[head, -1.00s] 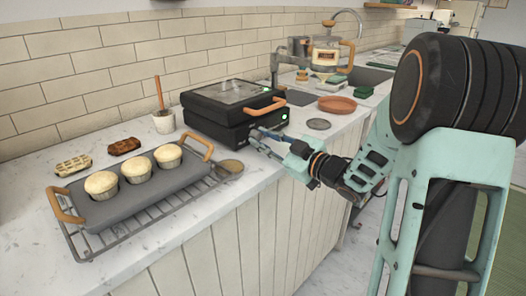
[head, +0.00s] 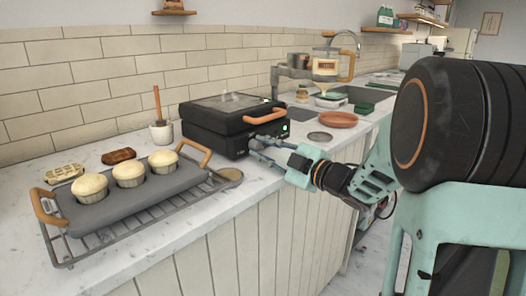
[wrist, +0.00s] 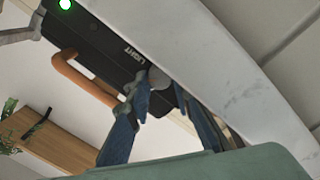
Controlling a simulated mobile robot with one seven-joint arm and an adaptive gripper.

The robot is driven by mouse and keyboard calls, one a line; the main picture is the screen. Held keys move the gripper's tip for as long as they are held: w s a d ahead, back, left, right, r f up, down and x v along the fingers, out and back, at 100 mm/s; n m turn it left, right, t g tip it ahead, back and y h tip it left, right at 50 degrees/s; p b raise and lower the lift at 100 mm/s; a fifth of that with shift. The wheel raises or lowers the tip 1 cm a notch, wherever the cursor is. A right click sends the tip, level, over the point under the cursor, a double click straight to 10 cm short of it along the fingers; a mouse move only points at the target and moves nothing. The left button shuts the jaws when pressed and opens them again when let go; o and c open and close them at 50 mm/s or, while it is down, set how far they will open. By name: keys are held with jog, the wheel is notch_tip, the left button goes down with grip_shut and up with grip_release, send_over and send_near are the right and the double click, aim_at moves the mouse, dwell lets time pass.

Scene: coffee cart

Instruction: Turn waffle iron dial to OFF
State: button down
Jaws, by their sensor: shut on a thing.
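The black waffle iron (head: 209,143) stands closed on the counter, with an orange handle (head: 264,116). A green lamp (head: 285,128) is lit on its front, and this lamp (wrist: 65,4) is also lit in the wrist view. The wrist view shows the front panel with the word LIGHT and a grey round dial (wrist: 158,78). My gripper (wrist: 161,88) has its fingers on either side of the dial, shut on it. In the head view my gripper (head: 254,147) reaches the iron's front from the right. The dial's pointer and any OFF mark are not readable.
A tray (head: 125,204) with muffins sits on a wire rack to the left. A pot with a brush (head: 161,132), a terracotta dish (head: 338,120) and a grey disc (head: 320,136) are nearby. The counter's front edge runs under my gripper.

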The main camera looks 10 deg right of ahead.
jog(key=c, duration=1.7)
grip_release()
jog(key=shift+v, duration=4.05)
